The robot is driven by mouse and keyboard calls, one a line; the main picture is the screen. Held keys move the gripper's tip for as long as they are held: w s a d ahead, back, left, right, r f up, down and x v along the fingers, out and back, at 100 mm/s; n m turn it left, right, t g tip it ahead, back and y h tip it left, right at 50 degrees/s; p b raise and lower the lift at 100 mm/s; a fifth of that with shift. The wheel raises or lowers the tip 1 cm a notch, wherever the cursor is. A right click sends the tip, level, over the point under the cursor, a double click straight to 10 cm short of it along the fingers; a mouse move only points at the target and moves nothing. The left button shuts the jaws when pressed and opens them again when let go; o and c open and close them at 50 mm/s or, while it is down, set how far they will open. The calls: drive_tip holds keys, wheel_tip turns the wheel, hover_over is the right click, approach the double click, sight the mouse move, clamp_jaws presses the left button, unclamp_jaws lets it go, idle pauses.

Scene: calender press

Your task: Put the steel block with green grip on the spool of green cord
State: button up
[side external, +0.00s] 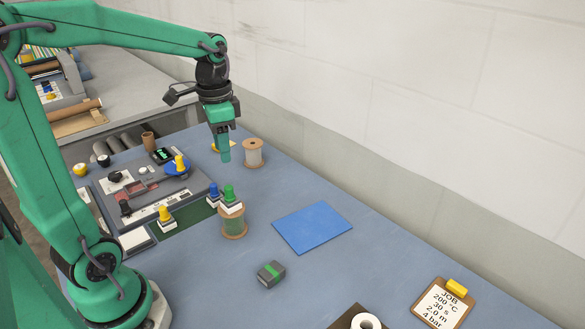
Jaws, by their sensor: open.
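The steel block with green grip (231,200) sits upright on top of the spool of green cord (233,227), apparently resting on its upper flange. The spool stands upright on the blue-grey table, with green cord between its wooden flanges. My gripper (223,156) is open, above the far part of the table, behind the block and apart from it. Its fingers overlap in this view, and I see nothing held between them.
A blue-grip block (213,193) stands close beside the green one, with a yellow-grip block (166,217) nearby. A pale spool (253,153) stands near my gripper. A blue sheet (312,227) and a grey block with green band (271,273) lie to the right.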

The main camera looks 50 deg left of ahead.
drive_tip(key=s+d+r+n+t, duration=0.1)
drive_tip(key=s+d+n+t, duration=0.2)
drive_tip(key=s+d+t, duration=0.2)
drive_tip(key=shift+s+d+r, duration=0.35)
drive_tip(key=shift+s+d, duration=1.55)
